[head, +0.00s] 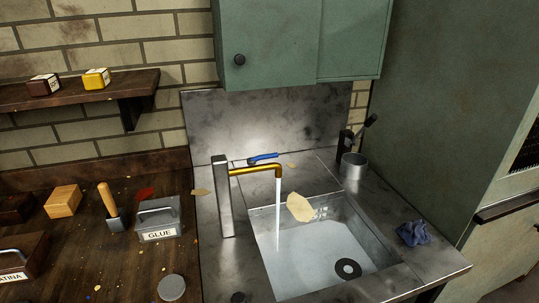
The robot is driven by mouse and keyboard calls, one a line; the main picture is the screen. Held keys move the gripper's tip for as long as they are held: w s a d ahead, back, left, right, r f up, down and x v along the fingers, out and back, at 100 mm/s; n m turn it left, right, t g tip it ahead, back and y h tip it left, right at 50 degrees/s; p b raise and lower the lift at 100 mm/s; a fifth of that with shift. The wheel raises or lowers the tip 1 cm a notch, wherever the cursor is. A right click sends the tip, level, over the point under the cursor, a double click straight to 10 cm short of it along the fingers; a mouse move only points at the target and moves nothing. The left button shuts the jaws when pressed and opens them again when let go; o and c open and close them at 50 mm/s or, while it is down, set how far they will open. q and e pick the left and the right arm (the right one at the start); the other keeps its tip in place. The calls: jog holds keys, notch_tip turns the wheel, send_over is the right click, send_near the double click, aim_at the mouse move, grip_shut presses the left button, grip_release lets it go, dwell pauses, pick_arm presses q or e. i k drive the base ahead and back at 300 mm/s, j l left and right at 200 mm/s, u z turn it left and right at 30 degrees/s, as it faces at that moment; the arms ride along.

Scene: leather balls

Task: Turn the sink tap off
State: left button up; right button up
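The sink (372,243) is a square metal basin set in a steel counter. The tap has a tall grey post (222,195) and a brass spout (255,170) that reaches right over the basin. A stream of water (278,205) falls from the spout. A blue-handled lever (263,157) shows just above the spout. Pale water covers the basin floor, and a black ring (348,268) lies at its lower right. Neither gripper shows in the head view.
A dark wood bench (120,270) on the left holds a GLUE box (159,234), a scraper (108,203) and a wooden block (63,201). A metal cup (353,166) and a blue cloth (413,233) sit on the counter. A green cabinet (290,40) hangs above.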

aim_at(250, 161)
jog(key=l+u, duration=0.25)
jog(key=u, duration=0.25)
jog(key=l+u, duration=0.2)
jog(key=u, duration=0.25)
jog(key=k+l+u, duration=0.15)
jog(key=u, duration=0.35)
